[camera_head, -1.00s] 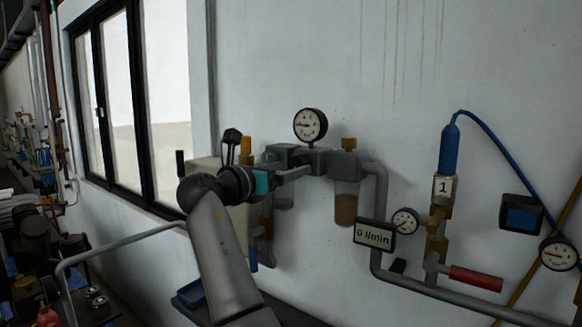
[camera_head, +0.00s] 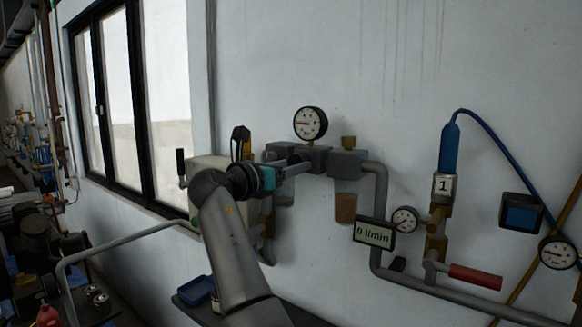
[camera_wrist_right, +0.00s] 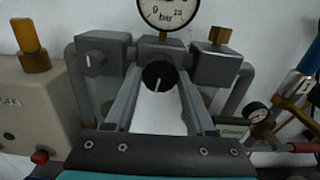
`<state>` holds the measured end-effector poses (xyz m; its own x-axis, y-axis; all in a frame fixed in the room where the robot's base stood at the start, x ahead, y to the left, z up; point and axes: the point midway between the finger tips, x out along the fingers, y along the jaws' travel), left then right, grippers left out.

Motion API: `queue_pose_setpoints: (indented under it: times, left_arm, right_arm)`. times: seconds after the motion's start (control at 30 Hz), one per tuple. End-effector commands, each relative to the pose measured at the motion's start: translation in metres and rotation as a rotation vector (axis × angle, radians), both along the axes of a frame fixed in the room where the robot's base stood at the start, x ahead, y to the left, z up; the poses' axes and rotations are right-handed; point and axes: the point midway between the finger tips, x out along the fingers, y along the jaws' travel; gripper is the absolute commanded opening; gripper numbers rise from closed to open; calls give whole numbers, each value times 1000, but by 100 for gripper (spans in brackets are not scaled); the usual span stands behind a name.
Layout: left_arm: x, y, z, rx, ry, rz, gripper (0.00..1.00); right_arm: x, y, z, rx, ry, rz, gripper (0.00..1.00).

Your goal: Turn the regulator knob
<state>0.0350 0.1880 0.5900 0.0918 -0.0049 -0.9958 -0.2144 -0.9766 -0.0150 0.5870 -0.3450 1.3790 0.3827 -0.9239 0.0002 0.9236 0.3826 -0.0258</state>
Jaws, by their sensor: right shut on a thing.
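The regulator knob (camera_wrist_right: 158,75) is a dark round knob with a pale line on its face, on the front of the grey regulator body (camera_wrist_right: 160,48) below a round pressure gauge. In the right wrist view my right gripper (camera_wrist_right: 157,80) has one finger on each side of the knob and is shut on it. In the head view the right gripper (camera_head: 304,167) reaches the regulator from the left, and its fingers and the body hide the knob. The gauge (camera_head: 310,123) stands on top of the regulator (camera_head: 313,158). My left gripper is not in view.
A filter bowl (camera_head: 345,207) hangs right of the regulator. A display (camera_head: 374,233) reads 0 l/min. A beige box (camera_wrist_right: 32,100) marked OFF stands close on the left. A red-handled valve (camera_head: 475,277) is at lower right. The wall above is clear.

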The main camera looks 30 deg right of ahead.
Motion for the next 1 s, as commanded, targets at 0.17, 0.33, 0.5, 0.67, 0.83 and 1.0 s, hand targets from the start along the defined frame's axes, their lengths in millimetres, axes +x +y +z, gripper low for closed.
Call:
queue_pose_setpoints:
  times: [0.17,0.33,0.5,0.67,0.83,1.0]
  left_arm:
    - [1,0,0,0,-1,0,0]
    - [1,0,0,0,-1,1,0]
    - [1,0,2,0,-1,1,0]
    - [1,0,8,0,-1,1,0]
    - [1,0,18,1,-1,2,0]
    - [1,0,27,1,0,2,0]
  right_arm:
    - [0,0,0,1,0,0,10]
    - [0,0,0,1,0,0,0]
    - [0,0,0,9,-18,0,0]
    - [0,0,1,32,-74,0,0]
    - [0,0,1,77,-183,-1,0]
    - [0,0,1,136,-325,-2,0]
